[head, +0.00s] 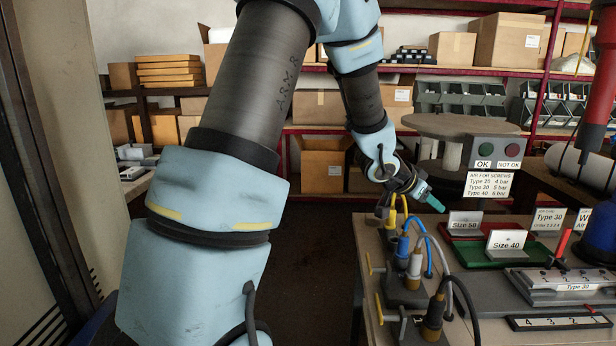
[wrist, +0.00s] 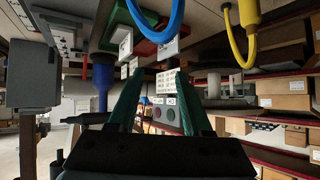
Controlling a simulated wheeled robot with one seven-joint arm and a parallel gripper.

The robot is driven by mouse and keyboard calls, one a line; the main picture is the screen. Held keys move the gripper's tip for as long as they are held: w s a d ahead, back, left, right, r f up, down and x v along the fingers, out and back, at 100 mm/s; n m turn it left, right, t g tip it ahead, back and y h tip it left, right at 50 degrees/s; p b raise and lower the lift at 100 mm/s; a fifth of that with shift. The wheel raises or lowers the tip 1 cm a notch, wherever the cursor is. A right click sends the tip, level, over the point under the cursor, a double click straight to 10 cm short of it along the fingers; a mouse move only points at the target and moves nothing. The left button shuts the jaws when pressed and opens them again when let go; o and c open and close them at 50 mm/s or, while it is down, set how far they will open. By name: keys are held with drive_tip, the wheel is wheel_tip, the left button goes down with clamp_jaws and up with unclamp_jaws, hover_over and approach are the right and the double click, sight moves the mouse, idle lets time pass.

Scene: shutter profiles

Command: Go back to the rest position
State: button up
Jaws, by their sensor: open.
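My gripper (head: 428,199) is at the end of my arm, above the left part of the workbench (head: 369,250) in the head view. It points right, towards the red and green trays. In the wrist view my gripper (wrist: 154,82) shows two green fingers spread apart with nothing between them. Behind the gap are the white air-pressure sign (wrist: 167,80) and the box with the OK and NOT OK buttons (wrist: 165,114). The wrist picture appears upside down.
Plugs with blue, yellow and grey cables (head: 414,265) stand close below my gripper. A red tray (head: 463,231), a green tray (head: 520,254) and a Type 30 fixture (head: 560,283) lie to the right. Shelves with boxes (head: 320,106) fill the back. Floor left of the bench is clear.

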drive_tip(key=a+f+n+y, duration=0.3)
drive_tip(key=a+n+y, duration=0.4)
drive_tip(key=a, duration=1.7)
drive_tip(key=s+a+f+n+g+y, duration=0.1)
drive_tip(key=s+a+n+g+y, duration=0.1)
drive_tip(key=s+a, duration=0.9)
drive_tip(key=s+n+g, duration=0.1)
drive_tip(key=s+n, duration=0.1)
drive_tip(key=s, duration=0.1)
drive_tip(key=shift+s+a+f+n+g+b, duration=0.15)
drive_tip(key=shift+s+f+n+g+b, duration=0.2)
drive_tip(key=shift+f+n+g+b, duration=0.05)
